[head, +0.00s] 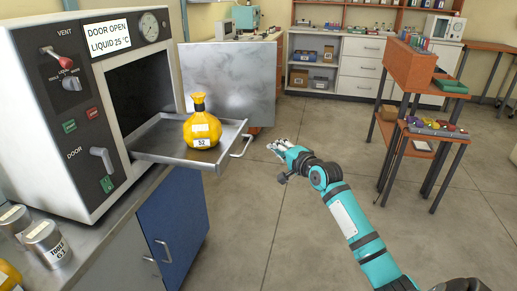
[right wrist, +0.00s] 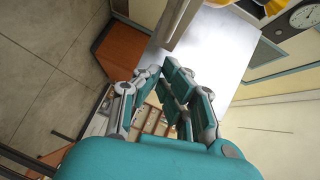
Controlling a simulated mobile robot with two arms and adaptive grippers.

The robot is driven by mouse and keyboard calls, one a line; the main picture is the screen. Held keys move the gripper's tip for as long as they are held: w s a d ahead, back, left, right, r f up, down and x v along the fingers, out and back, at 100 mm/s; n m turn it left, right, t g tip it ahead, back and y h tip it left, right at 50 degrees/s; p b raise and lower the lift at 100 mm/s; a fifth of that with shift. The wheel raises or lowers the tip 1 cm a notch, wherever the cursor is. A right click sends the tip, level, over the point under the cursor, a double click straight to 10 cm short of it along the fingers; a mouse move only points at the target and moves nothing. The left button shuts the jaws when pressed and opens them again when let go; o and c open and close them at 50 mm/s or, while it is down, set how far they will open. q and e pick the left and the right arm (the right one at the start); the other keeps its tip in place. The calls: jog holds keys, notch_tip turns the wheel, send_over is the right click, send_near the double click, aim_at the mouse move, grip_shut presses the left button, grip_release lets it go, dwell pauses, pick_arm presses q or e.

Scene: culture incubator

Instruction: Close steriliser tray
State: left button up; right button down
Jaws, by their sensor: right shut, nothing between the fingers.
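The steriliser tray (head: 143,151) is a shallow metal tray drawn out of the steriliser's dark opening (head: 140,94). A yellow tied bag (head: 201,127) labelled 52 stands on it. The tray's handle (head: 243,146) sticks out from its front edge. The steriliser door (head: 228,82) is swung open behind the tray. My right gripper (head: 276,149) is shut and empty, just right of the handle and apart from it in the head view. In the right wrist view, its fingers (right wrist: 162,68) are close together with nothing between them. My left gripper is not in view.
The steriliser body (head: 60,100) carries a sign reading "DOOR OPEN LIQUID 25 °C". Metal tins (head: 46,243) stand on the counter at lower left. An orange-topped stand (head: 410,65) with racks is at the right. The floor (head: 300,230) between is clear.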

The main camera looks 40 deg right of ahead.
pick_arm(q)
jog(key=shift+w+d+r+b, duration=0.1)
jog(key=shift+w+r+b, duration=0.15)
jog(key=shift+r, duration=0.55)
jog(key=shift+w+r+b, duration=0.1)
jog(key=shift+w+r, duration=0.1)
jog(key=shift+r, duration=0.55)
pick_arm(e)
jog(key=w+a+f, duration=0.1)
jog(key=w+a, duration=0.1)
jog(key=w, duration=0.4)
jog(key=shift+a, duration=0.15)
jog(key=shift+f, duration=0.1)
